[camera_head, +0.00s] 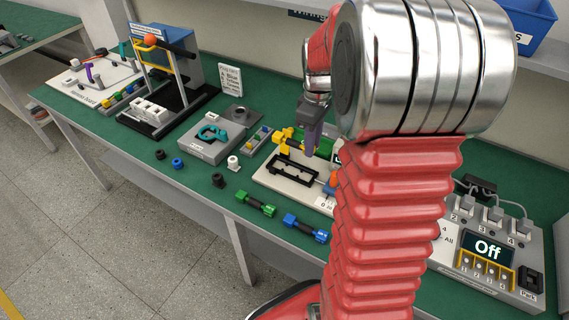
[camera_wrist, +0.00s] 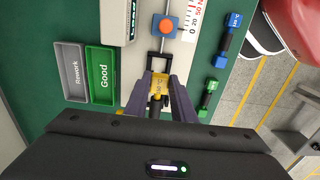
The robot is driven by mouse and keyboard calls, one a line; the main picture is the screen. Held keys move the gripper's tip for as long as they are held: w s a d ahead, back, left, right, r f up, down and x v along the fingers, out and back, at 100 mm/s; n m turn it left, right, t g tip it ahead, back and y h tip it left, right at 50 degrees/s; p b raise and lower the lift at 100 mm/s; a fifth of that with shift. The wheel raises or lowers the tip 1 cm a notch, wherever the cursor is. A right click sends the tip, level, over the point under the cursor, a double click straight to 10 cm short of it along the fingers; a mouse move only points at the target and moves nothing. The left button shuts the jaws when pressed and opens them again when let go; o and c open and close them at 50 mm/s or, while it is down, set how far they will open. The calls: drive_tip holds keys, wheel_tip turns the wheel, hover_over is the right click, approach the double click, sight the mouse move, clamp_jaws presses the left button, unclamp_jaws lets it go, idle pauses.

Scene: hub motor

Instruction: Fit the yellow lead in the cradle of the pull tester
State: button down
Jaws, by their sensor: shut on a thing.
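My gripper (camera_head: 311,140) is shut on the yellow lead (camera_wrist: 159,86), which shows between its two fingers (camera_wrist: 160,98) in the wrist view. In the head view the yellow lead (camera_head: 283,138) sticks out to the left of the fingers, toward the back of the pull tester. The pull tester (camera_head: 268,181) has a pale base and a black open-framed cradle (camera_head: 290,170). In the wrist view part of the cradle (camera_wrist: 159,60) shows just beyond the lead; the fingers hide the rest. The lead seems above the tester; its exact height I cannot tell.
A blue slide with an orange knob (camera_wrist: 166,26) stands beyond the cradle. Good (camera_wrist: 105,88) and Rework (camera_wrist: 69,88) trays lie beside the tester. A green lead (camera_head: 255,204) and a blue lead (camera_head: 305,228) lie in front. A power unit (camera_head: 490,255) reads Off.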

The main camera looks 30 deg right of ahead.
drive_tip(key=shift+w, duration=0.2)
hover_over(308, 178)
drive_tip(key=shift+f, duration=3.15)
drive_tip(key=shift+f, duration=1.85)
drive_tip(key=shift+f, duration=0.6)
drive_tip(key=c, duration=1.5)
unclamp_jaws()
drive_tip(key=shift+r, duration=0.15)
